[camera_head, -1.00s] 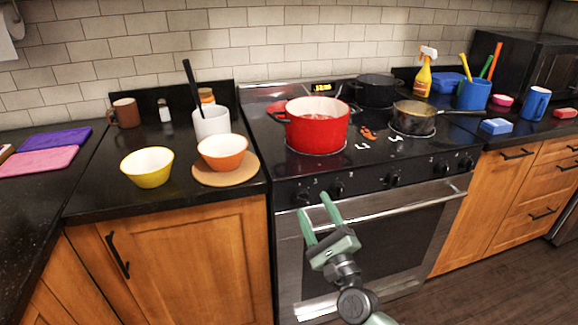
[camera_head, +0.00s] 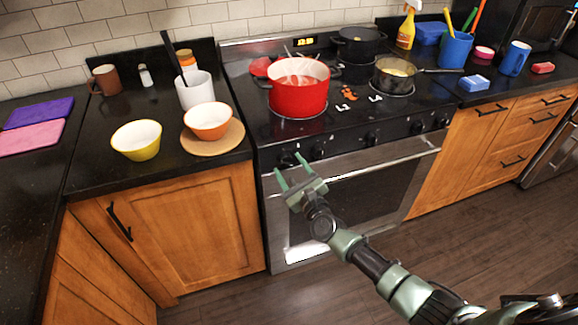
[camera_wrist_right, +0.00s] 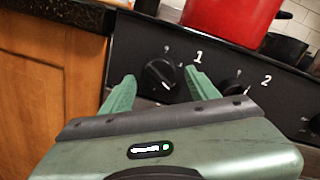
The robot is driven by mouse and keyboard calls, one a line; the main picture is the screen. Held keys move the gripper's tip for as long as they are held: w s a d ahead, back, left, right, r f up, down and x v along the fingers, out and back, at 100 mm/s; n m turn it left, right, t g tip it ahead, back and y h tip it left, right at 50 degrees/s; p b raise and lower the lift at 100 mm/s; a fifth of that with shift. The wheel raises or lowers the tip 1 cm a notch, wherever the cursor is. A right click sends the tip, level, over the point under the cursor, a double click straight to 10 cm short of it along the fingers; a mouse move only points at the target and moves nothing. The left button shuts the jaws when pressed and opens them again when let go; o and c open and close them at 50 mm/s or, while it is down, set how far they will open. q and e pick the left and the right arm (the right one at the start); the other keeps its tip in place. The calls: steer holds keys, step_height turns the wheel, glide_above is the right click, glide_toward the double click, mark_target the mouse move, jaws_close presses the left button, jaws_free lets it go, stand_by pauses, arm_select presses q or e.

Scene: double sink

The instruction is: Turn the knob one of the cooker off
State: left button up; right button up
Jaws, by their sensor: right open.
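The cooker (camera_head: 345,180) has a black front panel with a row of knobs. Knob one (camera_wrist_right: 160,75) is a black round knob left of the white digit 1 in the right wrist view; its pointer line is tilted. In the head view knob one (camera_head: 287,160) is at the panel's left end. My right gripper (camera_head: 290,165) is open in front of it. In the right wrist view its two green fingers (camera_wrist_right: 158,88) stand on either side of the knob; I cannot tell whether they touch it. Knob two (camera_wrist_right: 232,86) is just right of the right finger. My left gripper is not in view.
A red pot (camera_head: 298,97) stands on the front left burner, close above the knobs. A pan (camera_head: 394,78) and a dark pot (camera_head: 358,45) are on other burners. The oven handle (camera_head: 365,160) runs below the panel. Bowls stand on the left counter.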

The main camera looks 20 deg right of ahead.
steer(key=shift+w, duration=0.45)
jaws_close()
